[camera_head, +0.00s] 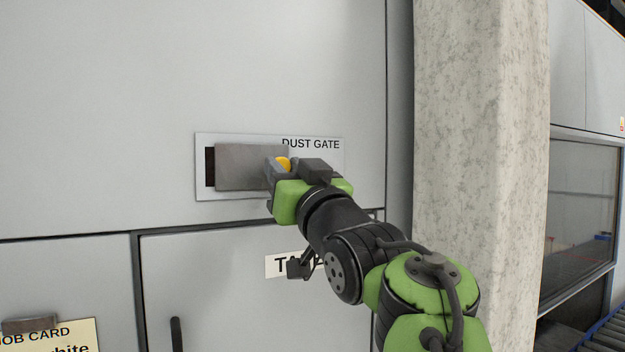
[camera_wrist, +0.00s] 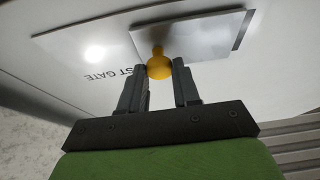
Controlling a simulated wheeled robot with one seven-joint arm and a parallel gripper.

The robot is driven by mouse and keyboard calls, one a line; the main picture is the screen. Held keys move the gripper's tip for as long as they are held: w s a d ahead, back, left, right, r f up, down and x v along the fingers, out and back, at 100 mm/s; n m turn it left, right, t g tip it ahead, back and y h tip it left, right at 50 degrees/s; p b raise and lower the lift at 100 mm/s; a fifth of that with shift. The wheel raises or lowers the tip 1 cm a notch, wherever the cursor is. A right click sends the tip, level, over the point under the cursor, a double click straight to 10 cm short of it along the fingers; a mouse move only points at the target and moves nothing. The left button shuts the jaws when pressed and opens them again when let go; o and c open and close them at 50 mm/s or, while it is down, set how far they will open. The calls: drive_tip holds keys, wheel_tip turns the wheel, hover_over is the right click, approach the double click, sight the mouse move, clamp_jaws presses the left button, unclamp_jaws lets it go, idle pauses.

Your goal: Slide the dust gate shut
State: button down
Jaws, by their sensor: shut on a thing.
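The dust gate is a grey sliding plate (camera_head: 240,166) on a pale panel (camera_head: 320,160) lettered "DUST GATE". A narrow dark opening (camera_head: 210,167) shows at the plate's left edge in the head view. The plate also shows in the wrist view (camera_wrist: 205,35), with a dark strip (camera_wrist: 243,30) by its far edge. A yellow knob (camera_wrist: 158,65) stands on the plate. My gripper (camera_wrist: 159,75) has its two fingers on either side of the knob and is shut on it. In the head view my gripper (camera_head: 281,168) partly hides the yellow knob (camera_head: 284,163) and the panel's right part.
Below the panel is a cabinet door with a dark handle (camera_head: 176,334) and a white label (camera_head: 280,265), partly covered by my arm. A job card (camera_head: 60,337) is at lower left. A concrete pillar (camera_head: 480,120) stands to the right of the grey wall.

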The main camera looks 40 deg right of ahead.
sight(256, 158)
drive_tip(key=a, duration=0.3)
drive_tip(key=shift+w+f, duration=0.1)
drive_tip(key=shift+w, duration=0.3)
drive_tip(key=shift+d, duration=0.6)
drive_tip(key=shift+a, duration=0.35)
drive_tip(key=c, duration=1.1)
unclamp_jaws()
drive_tip(key=shift+d, duration=0.1)
drive_tip(key=shift+o, duration=1.3)
drive_tip(key=shift+a, duration=0.2)
drive_tip(key=shift+s+f+b, duration=0.1)
drive_tip(key=shift+s+b, duration=0.15)
drive_tip(key=shift+b, duration=0.15)
drive_tip(key=b+v, duration=0.5)
drive_tip(key=v, duration=1)
